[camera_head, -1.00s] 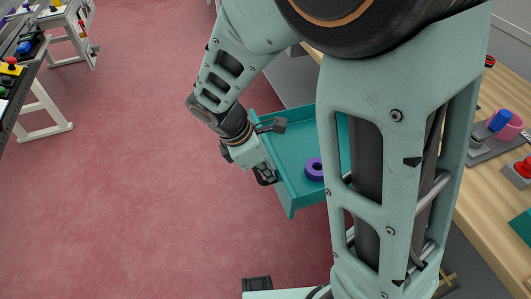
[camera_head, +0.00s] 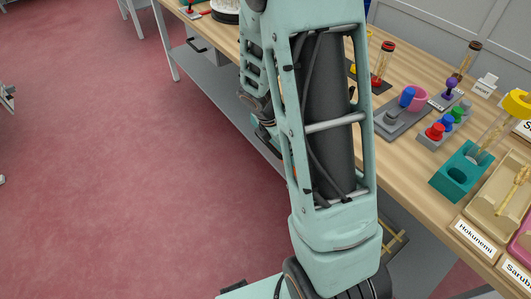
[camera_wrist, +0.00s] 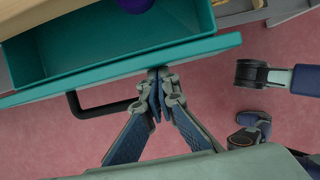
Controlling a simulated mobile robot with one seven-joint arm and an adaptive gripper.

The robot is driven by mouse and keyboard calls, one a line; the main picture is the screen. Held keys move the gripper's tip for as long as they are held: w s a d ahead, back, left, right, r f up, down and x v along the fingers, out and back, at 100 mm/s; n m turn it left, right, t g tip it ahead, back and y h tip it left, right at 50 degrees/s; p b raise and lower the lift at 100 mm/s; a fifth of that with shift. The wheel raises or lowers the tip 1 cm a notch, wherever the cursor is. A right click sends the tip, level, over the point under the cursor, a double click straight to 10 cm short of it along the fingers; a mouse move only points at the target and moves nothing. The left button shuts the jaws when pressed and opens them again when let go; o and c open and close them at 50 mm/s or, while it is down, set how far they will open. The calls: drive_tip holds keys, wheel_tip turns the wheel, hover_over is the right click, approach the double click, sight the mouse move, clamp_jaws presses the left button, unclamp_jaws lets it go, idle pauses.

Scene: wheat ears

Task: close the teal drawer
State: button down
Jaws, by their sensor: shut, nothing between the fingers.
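The teal drawer (camera_wrist: 190,52) shows in the wrist view, open, with its dark interior in sight below the wooden bench edge. Part of a purple object lies inside it at the top of the picture. A black bar handle (camera_wrist: 98,109) sticks out from the drawer front, left of my fingers. My gripper (camera_wrist: 158,75) is shut and empty. Its fingertips are at the drawer front, right of the handle; whether they touch cannot be told. In the head view my arm hides the drawer and most of the gripper.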

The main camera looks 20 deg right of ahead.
drive_tip(key=d+p, duration=0.1)
drive_tip(key=d, duration=0.1)
drive_tip(key=w+d+p, duration=0.1)
drive_tip(key=d, duration=0.2)
drive_tip(key=w+d, duration=0.1)
drive_tip(key=d, duration=0.2)
drive_tip(key=shift+w+d+p, duration=0.2)
drive_tip(key=shift+w+p, duration=0.05)
drive_tip(key=shift+p, duration=0.15)
drive_tip(key=shift+d+r, duration=0.1)
drive_tip(key=shift+r, duration=0.05)
